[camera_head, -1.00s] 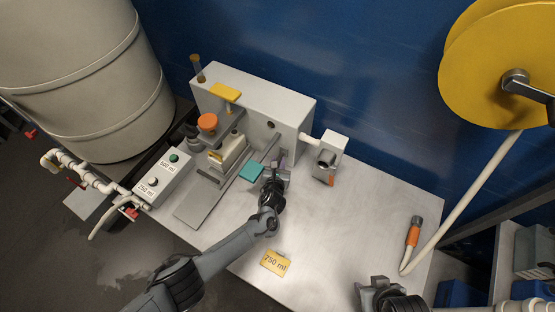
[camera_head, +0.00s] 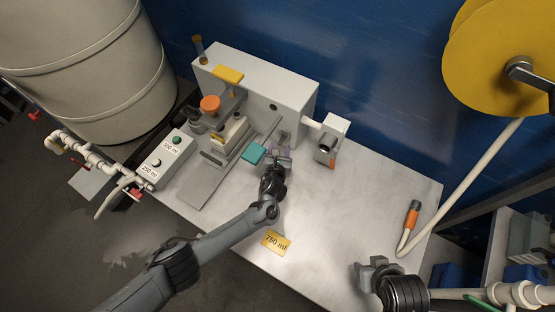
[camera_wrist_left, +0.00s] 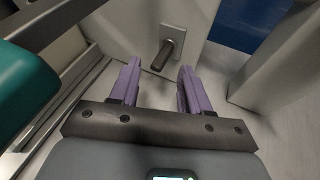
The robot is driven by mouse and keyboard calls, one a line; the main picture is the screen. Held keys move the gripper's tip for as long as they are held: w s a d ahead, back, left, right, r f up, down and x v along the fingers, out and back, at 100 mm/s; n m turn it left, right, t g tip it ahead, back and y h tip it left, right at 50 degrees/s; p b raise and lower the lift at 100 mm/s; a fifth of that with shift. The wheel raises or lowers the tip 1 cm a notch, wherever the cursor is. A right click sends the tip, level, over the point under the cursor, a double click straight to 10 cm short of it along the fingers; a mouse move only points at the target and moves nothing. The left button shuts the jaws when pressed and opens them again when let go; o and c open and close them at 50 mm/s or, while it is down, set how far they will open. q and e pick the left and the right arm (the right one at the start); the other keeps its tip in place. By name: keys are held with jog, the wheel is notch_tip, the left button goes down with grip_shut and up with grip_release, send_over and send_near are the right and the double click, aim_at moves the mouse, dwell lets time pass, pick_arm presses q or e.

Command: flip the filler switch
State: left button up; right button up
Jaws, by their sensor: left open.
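The filler switch appears to be the small dark lever (camera_wrist_left: 163,54) on a square plate on the machine's pale front wall. It also shows in the head view (camera_head: 284,136), small, just beyond my left gripper (camera_head: 279,150). In the left wrist view, my left gripper (camera_wrist_left: 159,78) is open, with two purple fingers. The lever lies ahead, between the fingers in the picture; I see no contact. My right gripper (camera_head: 371,265) is at the lower right of the head view; its finger opening is unclear.
A teal handle (camera_head: 253,153) is close on the left of my left gripper; it also fills the wrist view's left edge (camera_wrist_left: 22,85). A white nozzle unit (camera_head: 333,137) stands to the right. A yellow 750 ml card (camera_head: 277,242) lies in front. The table's right side is mostly clear.

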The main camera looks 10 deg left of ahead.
pick_arm(q)
jog(key=p+v, duration=0.2)
jog(key=v, duration=0.6)
jog(key=shift+s+p, duration=0.25)
jog(key=shift+p, duration=0.1)
